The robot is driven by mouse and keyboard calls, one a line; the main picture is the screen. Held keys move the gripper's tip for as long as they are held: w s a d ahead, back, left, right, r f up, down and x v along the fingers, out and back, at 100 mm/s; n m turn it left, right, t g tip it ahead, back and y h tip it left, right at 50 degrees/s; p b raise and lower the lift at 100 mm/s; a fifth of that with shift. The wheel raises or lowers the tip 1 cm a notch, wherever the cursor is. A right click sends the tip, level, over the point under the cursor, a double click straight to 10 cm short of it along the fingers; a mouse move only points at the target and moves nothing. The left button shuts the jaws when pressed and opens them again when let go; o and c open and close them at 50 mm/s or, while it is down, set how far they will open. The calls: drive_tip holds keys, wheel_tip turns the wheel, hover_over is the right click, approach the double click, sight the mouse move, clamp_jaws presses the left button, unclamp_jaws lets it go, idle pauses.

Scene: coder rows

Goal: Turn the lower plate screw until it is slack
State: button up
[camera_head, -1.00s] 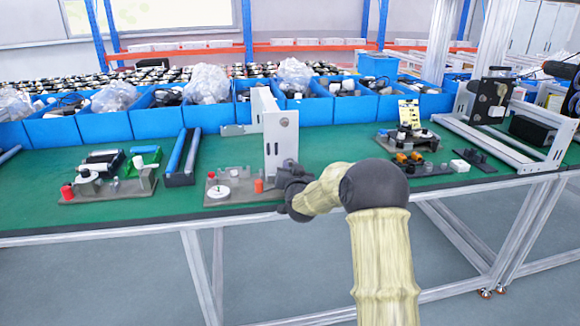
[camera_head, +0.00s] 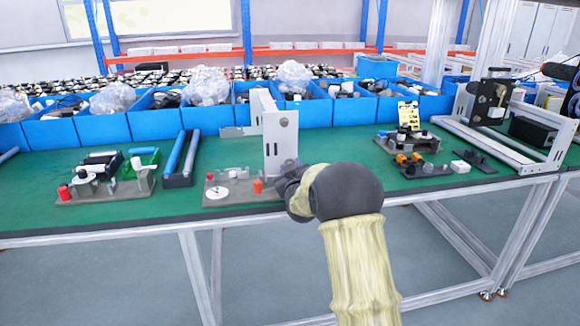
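A white upright plate (camera_head: 281,138) stands on a grey fixture base (camera_head: 225,200) near the front edge of the green table. A dark round hole or screw shows near the plate's top (camera_head: 284,122). The lower plate screw cannot be made out; my gripper and arm cover the plate's lower right side. My gripper (camera_head: 286,176) is a small dark shape against or very close to the plate's lower right part. My arm's dark joint hides most of it, and its fingers are not clear.
On the base are a white round disc (camera_head: 217,193) and an orange-red peg (camera_head: 257,186). A second fixture (camera_head: 108,188) and a tray with blue rollers (camera_head: 181,160) stand to the left. Blue bins (camera_head: 155,124) line the back.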

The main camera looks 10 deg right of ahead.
drive_tip(key=shift+f+m+b, duration=0.2)
drive_tip(key=shift+m+b, duration=0.5)
drive_tip(key=shift+m, duration=0.3)
drive_tip(key=shift+m+b, duration=0.6)
drive_tip(key=shift+m, duration=0.6)
drive_tip(key=m+b, duration=0.2)
drive_tip(key=m, duration=0.2)
drive_tip(key=shift+r+m, duration=0.1)
drive_tip(key=shift+m, duration=0.6)
